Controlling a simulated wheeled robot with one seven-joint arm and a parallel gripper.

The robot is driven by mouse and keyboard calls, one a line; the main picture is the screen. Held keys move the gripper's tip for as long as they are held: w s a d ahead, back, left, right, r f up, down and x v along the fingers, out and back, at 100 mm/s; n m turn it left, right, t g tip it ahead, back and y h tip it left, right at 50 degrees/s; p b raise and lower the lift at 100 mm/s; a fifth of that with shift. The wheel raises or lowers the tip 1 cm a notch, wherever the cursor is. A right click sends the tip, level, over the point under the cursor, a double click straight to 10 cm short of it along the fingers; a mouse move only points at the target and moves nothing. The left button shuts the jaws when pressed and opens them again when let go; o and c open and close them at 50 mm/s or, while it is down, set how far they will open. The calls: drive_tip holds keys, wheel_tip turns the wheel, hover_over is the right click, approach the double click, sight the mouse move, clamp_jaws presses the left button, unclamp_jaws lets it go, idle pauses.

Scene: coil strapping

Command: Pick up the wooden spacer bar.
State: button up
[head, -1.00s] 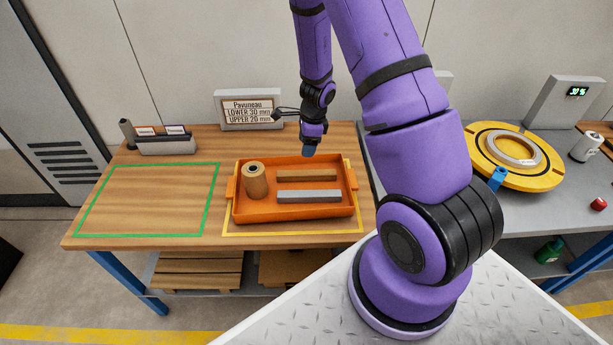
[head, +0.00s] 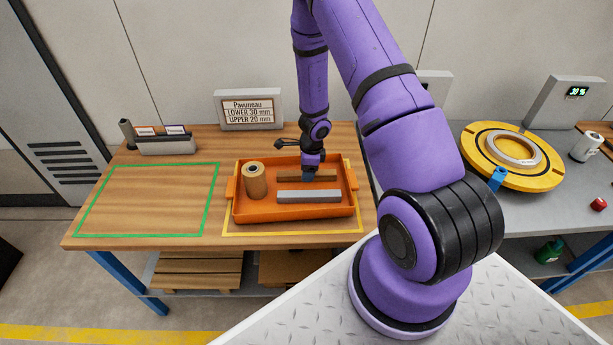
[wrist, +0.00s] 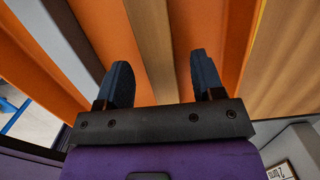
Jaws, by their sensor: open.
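The wooden spacer bar (head: 292,177) lies in the back part of the orange tray (head: 240,212), behind a grey bar (head: 309,197). My gripper (head: 311,178) is down at the wooden bar, toward its right part, and hides some of it. In the wrist view the wooden bar (wrist: 149,40) runs between the two open dark fingers of my gripper (wrist: 165,82), with a gap on each side. The grey bar (wrist: 55,40) is left of the fingers there. Whether the fingertips touch the tray floor cannot be told.
A brown roll (head: 256,183) stands in the tray's left part. A green-outlined area (head: 150,200) on the wooden table is empty. A sign (head: 249,110) and a small grey holder (head: 167,145) stand behind. A yellow turntable (head: 475,165) with a grey ring is at the right.

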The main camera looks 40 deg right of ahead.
drive_tip(key=shift+a+f, duration=0.1)
drive_tip(key=shift+f, duration=0.85)
drive_tip(key=c, duration=1.1)
drive_tip(key=shift+o, duration=0.2)
